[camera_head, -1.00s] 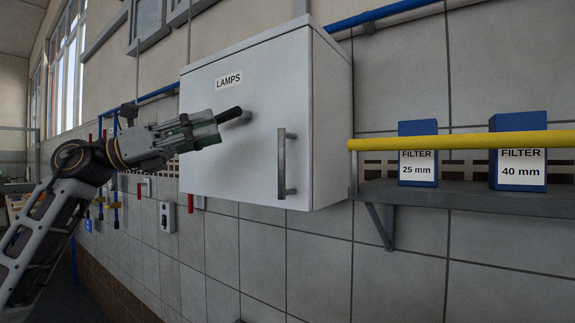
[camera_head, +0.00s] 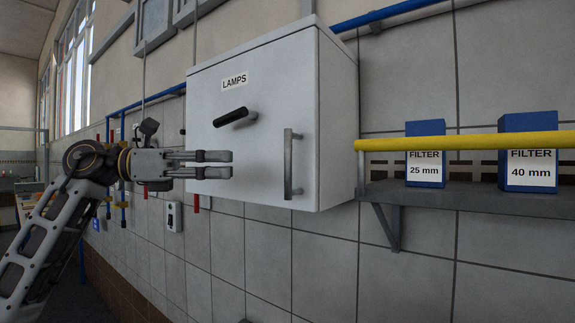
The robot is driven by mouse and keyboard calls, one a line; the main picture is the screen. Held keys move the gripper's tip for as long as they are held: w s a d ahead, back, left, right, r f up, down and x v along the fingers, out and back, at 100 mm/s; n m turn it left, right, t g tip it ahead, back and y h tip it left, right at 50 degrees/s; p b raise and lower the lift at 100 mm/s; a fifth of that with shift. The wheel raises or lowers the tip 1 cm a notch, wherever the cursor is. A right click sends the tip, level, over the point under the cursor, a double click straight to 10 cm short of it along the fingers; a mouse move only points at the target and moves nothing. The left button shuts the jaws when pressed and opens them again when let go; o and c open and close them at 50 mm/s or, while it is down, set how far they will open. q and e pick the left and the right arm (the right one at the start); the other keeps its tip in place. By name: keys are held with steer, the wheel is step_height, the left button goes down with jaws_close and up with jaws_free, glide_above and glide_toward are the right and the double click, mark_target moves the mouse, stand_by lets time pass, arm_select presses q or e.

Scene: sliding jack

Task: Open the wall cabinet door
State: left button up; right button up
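The wall cabinet (camera_head: 262,165) is a light grey box with a LAMPS label, and its door looks shut. A vertical grey bar handle (camera_head: 290,163) is near the right edge of the door front. A black turning lever (camera_head: 231,117) sits below the label, slightly tilted with its right end higher. My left gripper (camera_head: 231,164) is in front of the door, below the lever and left of the bar handle. Its two fingers are parted with a gap, and nothing shows between them. It appears apart from both handles. My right gripper is not in view.
A shelf (camera_head: 470,199) with a yellow rail (camera_head: 460,142) is right of the cabinet and holds two blue filter boxes, 25 mm (camera_head: 425,154) and 40 mm (camera_head: 528,151). Blue pipes run along the wall. The tiled wall below the cabinet is mostly clear.

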mark_target(288, 165)
arm_select(q)
steer(key=shift+w+d+p, duration=0.35)
steer(key=shift+d+p, duration=0.15)
steer(key=shift+d, duration=1.7)
steer(key=shift+w+d+p, duration=0.35)
steer(key=shift+d+p, duration=0.2)
steer(key=shift+d, duration=1.7)
steer(key=shift+w+d+p, duration=0.35)
steer(key=shift+d+p, duration=0.15)
steer(key=shift+d, duration=1.7)
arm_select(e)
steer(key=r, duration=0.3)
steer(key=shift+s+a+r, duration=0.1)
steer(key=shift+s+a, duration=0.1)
arm_select(q)
steer(key=c, duration=0.7)
jaws_close()
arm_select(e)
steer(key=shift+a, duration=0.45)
